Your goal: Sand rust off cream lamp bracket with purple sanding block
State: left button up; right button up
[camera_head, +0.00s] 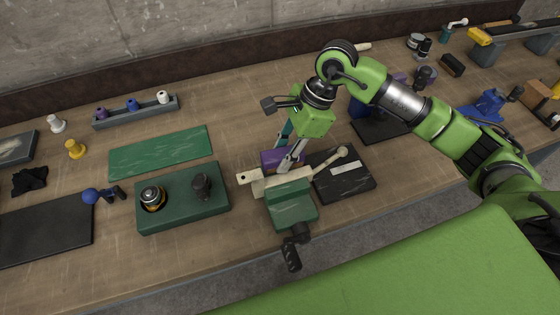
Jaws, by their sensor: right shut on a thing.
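The cream lamp bracket (254,187) is clamped across the green vise (291,211) near the front edge of the bench, its knobbed end pointing right. My right gripper (287,160) comes down from above, behind the vise. It is shut on the purple sanding block (269,157), which sits right at the back of the bracket; I cannot tell whether they touch. The fingers hide part of the block. Any rust on the bracket is too small to make out. My left gripper is not in view.
A dark mat with a label (355,184) lies right of the vise. A green case (180,214) stands to its left, with a green mat (160,152) behind. A grey rack with spools (135,113) stands at the back left. Blue vises and tools crowd the right.

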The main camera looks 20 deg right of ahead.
jog(key=r, duration=0.2)
jog(key=s+r+p, duration=0.1)
jog(key=r, duration=0.1)
jog(key=shift+w+r, duration=0.15)
jog(key=shift+r, duration=0.15)
jog(key=shift+w+r+p, duration=0.1)
jog(key=shift+r+p, duration=0.45)
jog(key=shift+r, duration=0.5)
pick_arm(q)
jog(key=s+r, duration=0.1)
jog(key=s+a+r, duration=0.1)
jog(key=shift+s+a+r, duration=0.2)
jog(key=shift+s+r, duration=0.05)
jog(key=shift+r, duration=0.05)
pick_arm(e)
jog(key=shift+f, duration=0.1)
jog(key=shift+a, duration=0.1)
